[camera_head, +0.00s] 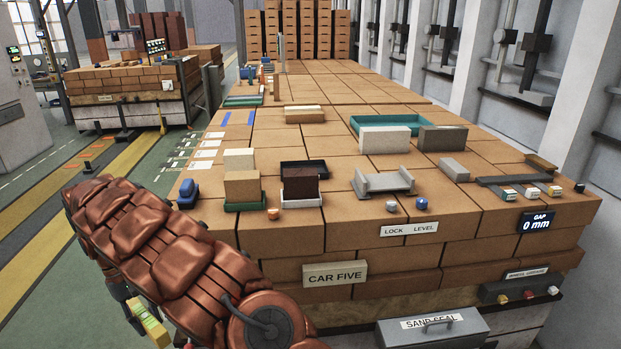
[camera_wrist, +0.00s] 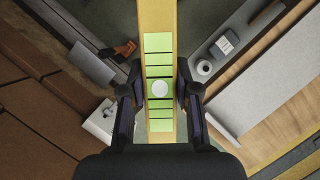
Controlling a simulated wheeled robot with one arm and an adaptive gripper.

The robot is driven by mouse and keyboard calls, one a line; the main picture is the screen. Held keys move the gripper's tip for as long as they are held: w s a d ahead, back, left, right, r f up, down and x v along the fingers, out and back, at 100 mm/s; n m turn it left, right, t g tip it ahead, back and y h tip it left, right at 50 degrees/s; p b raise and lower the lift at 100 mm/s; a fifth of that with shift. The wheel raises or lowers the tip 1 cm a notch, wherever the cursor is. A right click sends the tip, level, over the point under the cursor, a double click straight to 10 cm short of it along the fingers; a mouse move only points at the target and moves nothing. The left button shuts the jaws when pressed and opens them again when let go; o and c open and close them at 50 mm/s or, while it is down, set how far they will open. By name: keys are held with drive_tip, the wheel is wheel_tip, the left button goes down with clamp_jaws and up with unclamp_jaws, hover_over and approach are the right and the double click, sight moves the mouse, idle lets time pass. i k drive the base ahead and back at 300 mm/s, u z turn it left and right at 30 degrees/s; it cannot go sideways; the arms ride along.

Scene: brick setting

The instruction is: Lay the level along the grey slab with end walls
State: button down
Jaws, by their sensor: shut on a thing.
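The level is a yellow bar with a green striped panel and a round white spot. It runs upright through the middle of the wrist view (camera_wrist: 158,20), and its end shows at the lower left of the head view (camera_head: 152,326). My gripper (camera_wrist: 159,95) is shut on the level, one finger on each side. In the head view the gripper is mostly hidden behind my copper arm, low beside the brick stack. The grey slab with end walls (camera_head: 383,182) lies empty on top of the stack near its front edge, to the right of and above my gripper.
Left of the slab stand a dark tray with a brown block (camera_head: 300,182) and a green tray with a tan block (camera_head: 242,188). A grey block (camera_head: 453,169) is to its right.

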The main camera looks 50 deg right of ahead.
sight(383, 181)
drive_tip(key=z, duration=1.6)
